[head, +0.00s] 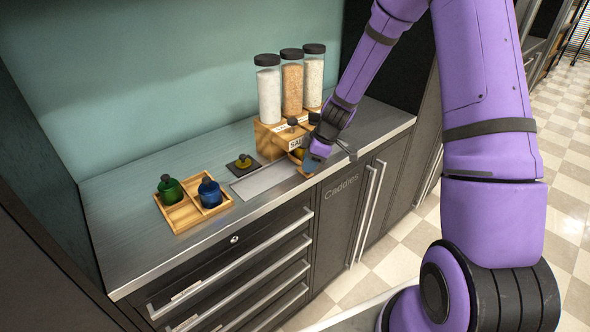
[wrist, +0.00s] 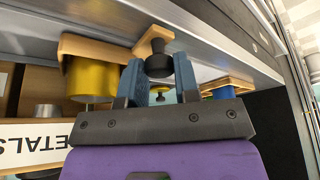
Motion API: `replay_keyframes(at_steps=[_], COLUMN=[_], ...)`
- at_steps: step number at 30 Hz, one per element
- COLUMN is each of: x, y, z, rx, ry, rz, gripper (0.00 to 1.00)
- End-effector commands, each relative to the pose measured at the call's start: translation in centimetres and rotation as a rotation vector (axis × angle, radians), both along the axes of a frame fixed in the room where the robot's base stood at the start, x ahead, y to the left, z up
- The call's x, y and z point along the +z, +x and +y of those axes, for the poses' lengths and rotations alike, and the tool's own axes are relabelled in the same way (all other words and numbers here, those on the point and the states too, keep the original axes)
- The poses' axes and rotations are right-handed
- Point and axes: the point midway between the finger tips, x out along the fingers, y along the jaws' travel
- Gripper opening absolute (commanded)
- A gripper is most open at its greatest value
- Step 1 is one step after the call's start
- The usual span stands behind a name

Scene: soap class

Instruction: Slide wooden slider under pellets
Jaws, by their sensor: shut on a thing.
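My gripper (head: 313,158) is at the front of the wooden dispenser stand (head: 268,140) in the head view. In the wrist view, my gripper's two blue fingers (wrist: 160,82) are closed around a black knob (wrist: 158,62). The knob is on a light wooden piece (wrist: 147,42), which looks like the slider. Three clear, black-capped cylinders stand on the stand: a white-filled one (head: 269,95), an orange-pink one (head: 292,88) and another pale one (head: 313,75). I cannot tell which holds the pellets. A gold cup (wrist: 88,78) is beside the slider in the wrist view.
A wooden tray (head: 183,216) holds a green bottle (head: 170,190) and a blue bottle (head: 209,193). A dark pad with a yellowish bottle (head: 243,161) and a flat pale plate (head: 265,181) lie nearer the stand. The counter's left side is clear.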

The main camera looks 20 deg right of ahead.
Motion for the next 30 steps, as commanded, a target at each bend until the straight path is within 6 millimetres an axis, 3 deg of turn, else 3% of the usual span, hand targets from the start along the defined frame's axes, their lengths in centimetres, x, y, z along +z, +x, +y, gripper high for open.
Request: replay_keyframes(at_steps=[3,7,19,20,22,30], x=[0.0,0.0,0.0,0.0,0.0,0.1], y=[0.9,1.5,1.6,1.6,1.6,1.5], z=[-2.5,-4.2,-4.8,-4.8,-4.8,-4.8], rx=[-0.004,-0.002,0.001,0.001,0.001,0.000], ry=[0.000,-0.002,-0.002,-0.002,-0.002,-0.002], rz=[-0.003,-0.003,-0.002,-0.002,-0.002,-0.002], gripper=[0.00,0.00,0.00,0.36,0.52,0.53])
